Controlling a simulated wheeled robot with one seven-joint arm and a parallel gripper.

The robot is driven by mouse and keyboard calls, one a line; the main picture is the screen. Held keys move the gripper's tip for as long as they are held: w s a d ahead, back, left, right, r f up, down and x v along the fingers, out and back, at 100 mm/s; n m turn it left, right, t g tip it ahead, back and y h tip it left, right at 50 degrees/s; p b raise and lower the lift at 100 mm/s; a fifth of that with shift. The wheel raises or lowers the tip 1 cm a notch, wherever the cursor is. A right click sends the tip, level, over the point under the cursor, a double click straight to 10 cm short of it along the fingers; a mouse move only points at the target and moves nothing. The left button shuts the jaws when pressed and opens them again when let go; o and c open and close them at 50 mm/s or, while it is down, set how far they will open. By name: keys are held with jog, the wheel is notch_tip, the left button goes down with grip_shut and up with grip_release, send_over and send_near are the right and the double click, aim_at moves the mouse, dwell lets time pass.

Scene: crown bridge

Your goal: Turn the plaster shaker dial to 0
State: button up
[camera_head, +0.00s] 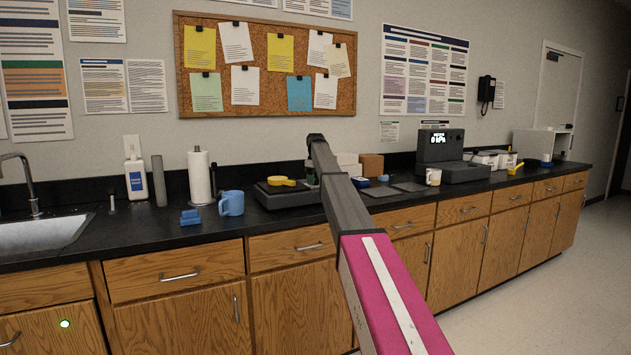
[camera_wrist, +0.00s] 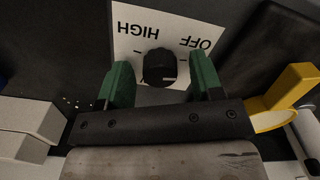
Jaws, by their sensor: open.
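In the wrist view, a black round dial (camera_wrist: 159,64) sits on a white label plate (camera_wrist: 125,36). The plate reads HIGH at upper left and OFF at upper right, upside down in this view. A pale mark shows at the dial's lower right edge. My gripper (camera_wrist: 160,66) is open, with one green finger on each side of the dial. Gaps show between fingers and dial, so it is not gripped. In the head view my arm hides the gripper and the dial; a dark, low device (camera_head: 285,199) stands at the arm's left.
A yellow object (camera_wrist: 285,98) is close to the right of my gripper, and pale boxes (camera_wrist: 30,125) are at its left. On the black counter (camera_head: 150,232) stand a blue mug (camera_head: 231,204), a paper towel roll (camera_head: 199,177) and a dark display device (camera_head: 441,148).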

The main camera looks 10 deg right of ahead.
notch_tip(320, 180, up, 11)
dwell(0.6)
jog(key=shift+f, duration=0.15)
